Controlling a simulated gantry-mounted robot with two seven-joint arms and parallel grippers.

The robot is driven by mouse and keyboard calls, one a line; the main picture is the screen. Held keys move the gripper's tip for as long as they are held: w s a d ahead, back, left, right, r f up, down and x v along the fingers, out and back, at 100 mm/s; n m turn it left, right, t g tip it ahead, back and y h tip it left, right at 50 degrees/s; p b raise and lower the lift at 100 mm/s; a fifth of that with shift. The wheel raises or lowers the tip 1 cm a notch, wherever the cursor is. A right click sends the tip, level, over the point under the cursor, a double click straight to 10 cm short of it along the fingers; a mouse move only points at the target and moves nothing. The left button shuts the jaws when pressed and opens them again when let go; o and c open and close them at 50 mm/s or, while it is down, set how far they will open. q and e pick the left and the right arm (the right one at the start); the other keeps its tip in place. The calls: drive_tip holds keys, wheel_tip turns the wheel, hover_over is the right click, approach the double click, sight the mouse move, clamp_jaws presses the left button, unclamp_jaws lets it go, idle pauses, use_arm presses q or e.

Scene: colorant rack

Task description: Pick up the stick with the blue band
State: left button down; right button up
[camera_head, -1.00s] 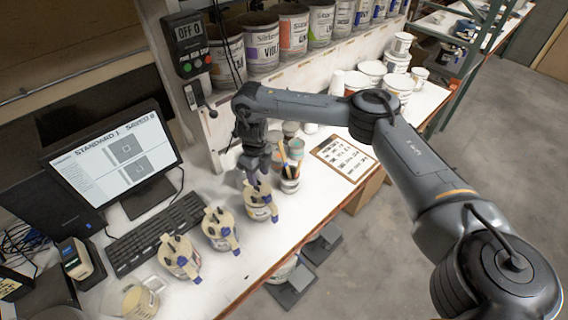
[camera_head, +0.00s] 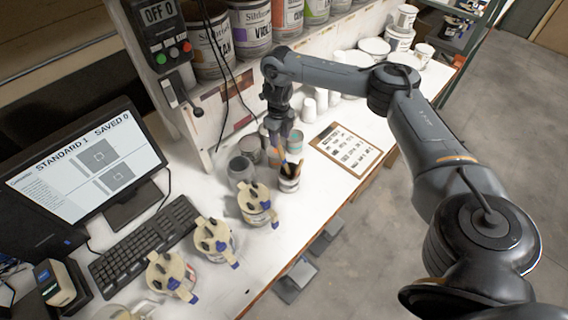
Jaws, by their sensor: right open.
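A small cup (camera_head: 289,184) stands on the white bench right of the nearest-right lidded pot. Several thin sticks (camera_head: 284,167) lean out of it, one orange-yellow and others dark. A blue band is too small to make out for certain. My right gripper (camera_head: 283,149) points down just above the cup, close to the upper ends of the sticks. It is open, and its fingers partly hide the stick tops. I cannot tell whether a stick stands between the fingers. My left gripper is not in view.
Several lidded pots with blue-tipped spouts (camera_head: 257,204) stand in a row left of the cup. Grey and teal-topped containers (camera_head: 250,148) stand behind it. A clipboard (camera_head: 346,146) lies to the right. The keyboard (camera_head: 145,243) and monitor (camera_head: 88,172) are left.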

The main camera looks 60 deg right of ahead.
sight(279, 149)
drive_tip(key=f, duration=0.1)
drive_tip(key=f+b, duration=0.1)
drive_tip(key=f, duration=0.1)
drive_tip(key=shift+w+a+f, duration=0.15)
drive_tip(key=shift+a+f, duration=0.05)
drive_tip(key=shift+f, duration=0.95)
drive_tip(key=shift+c, duration=0.2)
clamp_jaws()
